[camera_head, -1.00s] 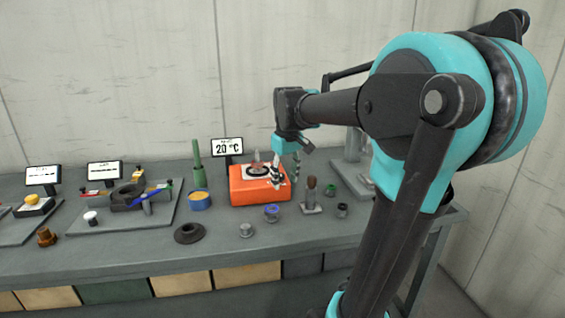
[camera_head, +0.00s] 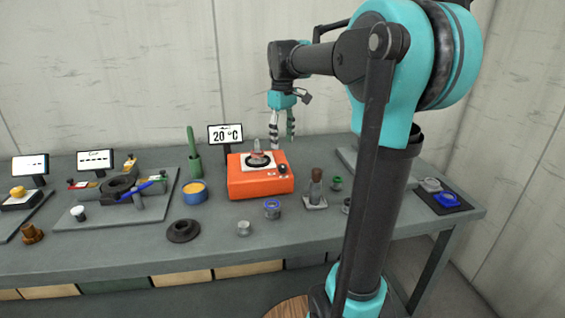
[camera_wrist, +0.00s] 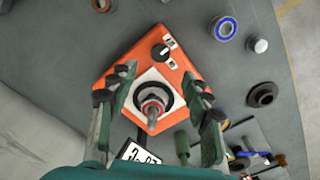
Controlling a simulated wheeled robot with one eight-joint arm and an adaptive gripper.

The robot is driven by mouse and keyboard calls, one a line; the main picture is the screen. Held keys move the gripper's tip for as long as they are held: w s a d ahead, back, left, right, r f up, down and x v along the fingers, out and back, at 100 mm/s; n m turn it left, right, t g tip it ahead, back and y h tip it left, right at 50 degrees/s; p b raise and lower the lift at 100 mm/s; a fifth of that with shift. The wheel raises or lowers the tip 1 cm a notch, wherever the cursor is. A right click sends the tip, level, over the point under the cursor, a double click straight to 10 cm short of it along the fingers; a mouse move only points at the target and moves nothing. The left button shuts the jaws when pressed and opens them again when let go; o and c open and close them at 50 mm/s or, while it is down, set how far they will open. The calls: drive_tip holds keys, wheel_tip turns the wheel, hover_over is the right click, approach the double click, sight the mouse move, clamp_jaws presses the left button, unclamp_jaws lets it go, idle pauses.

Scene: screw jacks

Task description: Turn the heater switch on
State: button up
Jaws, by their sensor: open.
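The orange heater (camera_head: 260,182) stands on the grey bench, with a glass vessel (camera_head: 257,153) on its round dark plate. A display (camera_head: 225,135) behind the heater reads 20 °C. My gripper (camera_head: 283,143) is open and empty, above the back right of the heater. In the wrist view its fingers (camera_wrist: 158,108) stand apart either side of the glass vessel, touching nothing that I can make out.
A blue-ringed part (camera_head: 272,209), a metal cap (camera_head: 244,228) and a stand with a brown-topped piece (camera_head: 315,192) are near the heater. A yellow-filled blue bowl (camera_head: 194,191) and green cylinder (camera_head: 194,160) are left.

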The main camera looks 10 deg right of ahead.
sight(282, 165)
wheel_tip(282, 165, down, 9)
drive_tip(key=shift+r, duration=0.1)
idle(0.4)
clamp_jaws()
